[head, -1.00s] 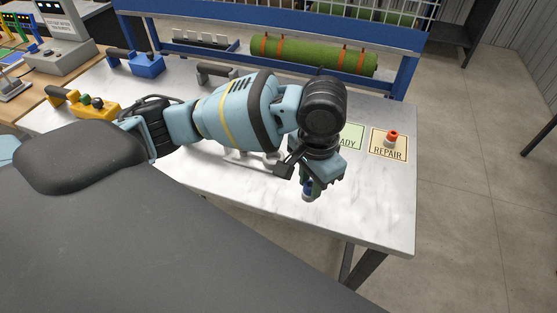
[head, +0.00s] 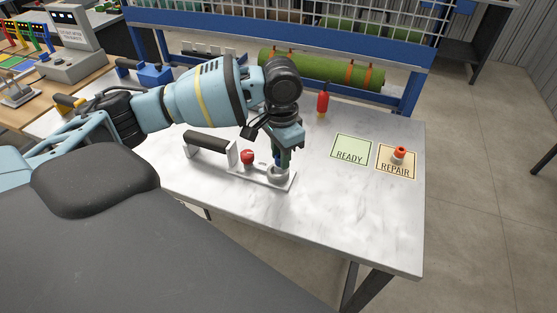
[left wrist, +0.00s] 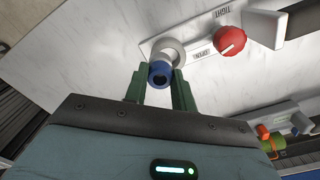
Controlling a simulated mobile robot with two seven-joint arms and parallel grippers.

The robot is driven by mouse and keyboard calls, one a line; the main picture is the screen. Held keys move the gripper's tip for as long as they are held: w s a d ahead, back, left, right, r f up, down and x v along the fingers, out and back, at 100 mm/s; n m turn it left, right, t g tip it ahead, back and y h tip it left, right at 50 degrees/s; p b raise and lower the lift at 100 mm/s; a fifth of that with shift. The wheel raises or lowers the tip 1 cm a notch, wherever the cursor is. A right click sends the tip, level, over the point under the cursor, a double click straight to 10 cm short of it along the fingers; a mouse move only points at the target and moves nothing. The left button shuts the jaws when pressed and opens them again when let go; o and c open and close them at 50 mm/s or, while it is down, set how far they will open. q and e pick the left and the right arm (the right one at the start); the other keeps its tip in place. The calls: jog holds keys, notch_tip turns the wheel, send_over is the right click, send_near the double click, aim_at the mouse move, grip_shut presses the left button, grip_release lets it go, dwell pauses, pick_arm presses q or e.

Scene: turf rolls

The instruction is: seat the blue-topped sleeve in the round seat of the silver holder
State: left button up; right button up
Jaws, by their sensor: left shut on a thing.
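My left gripper (head: 281,163) points down over the near right end of the silver holder (head: 256,177). It is shut on the blue-topped sleeve (left wrist: 161,73), gripped by its blue top between the green fingers. The sleeve's pale body overlaps the ring of the round seat (left wrist: 176,51) in the left wrist view. The ring also shows under the fingers in the head view (head: 277,177). I cannot tell whether the sleeve is inside the ring or just above it. The holder has a red knob (head: 247,157) and a black handle (head: 206,141). My right gripper is not in view.
An orange-topped sleeve (head: 399,154) stands on the REPAIR card (head: 396,168). The green READY card (head: 351,148) is empty. A red tool (head: 322,103) stands behind. A green turf roll (head: 330,72) lies at the back. The table's front right is clear.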

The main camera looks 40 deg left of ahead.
aim_at(278, 161)
pick_arm(q)
jog(key=shift+w+a, duration=0.15)
jog(key=shift+a, duration=0.25)
jog(key=f, duration=0.3)
jog(key=shift+w+a+f, duration=0.1)
jog(key=shift+a, duration=0.15)
jog(key=shift+f, duration=0.2)
jog(key=shift+f, duration=0.1)
jog(key=o, duration=1)
